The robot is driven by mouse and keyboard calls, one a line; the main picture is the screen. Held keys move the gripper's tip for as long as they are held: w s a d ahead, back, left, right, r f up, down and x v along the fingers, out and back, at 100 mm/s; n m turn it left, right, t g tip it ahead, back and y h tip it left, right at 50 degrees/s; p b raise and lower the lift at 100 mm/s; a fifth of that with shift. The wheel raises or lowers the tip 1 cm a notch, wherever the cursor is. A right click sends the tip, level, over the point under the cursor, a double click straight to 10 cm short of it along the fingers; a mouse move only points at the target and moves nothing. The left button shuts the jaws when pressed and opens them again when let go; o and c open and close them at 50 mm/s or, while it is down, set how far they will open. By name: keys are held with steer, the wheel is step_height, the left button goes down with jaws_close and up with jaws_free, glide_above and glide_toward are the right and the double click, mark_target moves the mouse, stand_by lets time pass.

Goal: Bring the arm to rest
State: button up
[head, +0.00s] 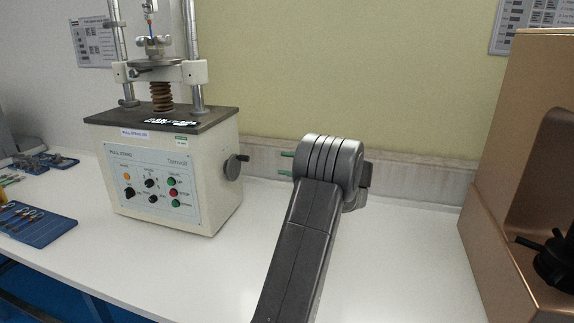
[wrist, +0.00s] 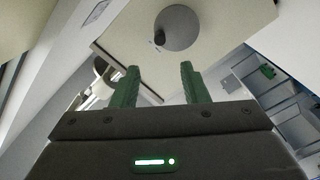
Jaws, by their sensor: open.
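My gripper (head: 286,163) is beyond the end of my dark grey arm in the head view, above the white bench near the back wall. Its two green fingers point left toward the pull stand and show apart. In the wrist view my gripper (wrist: 158,84) is open, with nothing between the green fingers. Most of the gripper body is hidden behind my arm in the head view.
The cream pull stand (head: 165,185) stands to the left, its side handwheel (head: 232,167) facing my gripper. A grey disc (wrist: 178,27) with a dark knob shows ahead in the wrist view. A bronze machine (head: 500,150) stands right. Blue tool trays (head: 45,230) lie far left.

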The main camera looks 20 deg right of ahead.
mark_target(247, 159)
steer(key=shift+a, duration=0.1)
steer(key=x, duration=1.3)
steer(key=shift+w+a+p, duration=0.25)
steer(key=shift+w+p, duration=0.05)
steer(key=shift+p, duration=0.1)
steer(key=shift+f, duration=0.1)
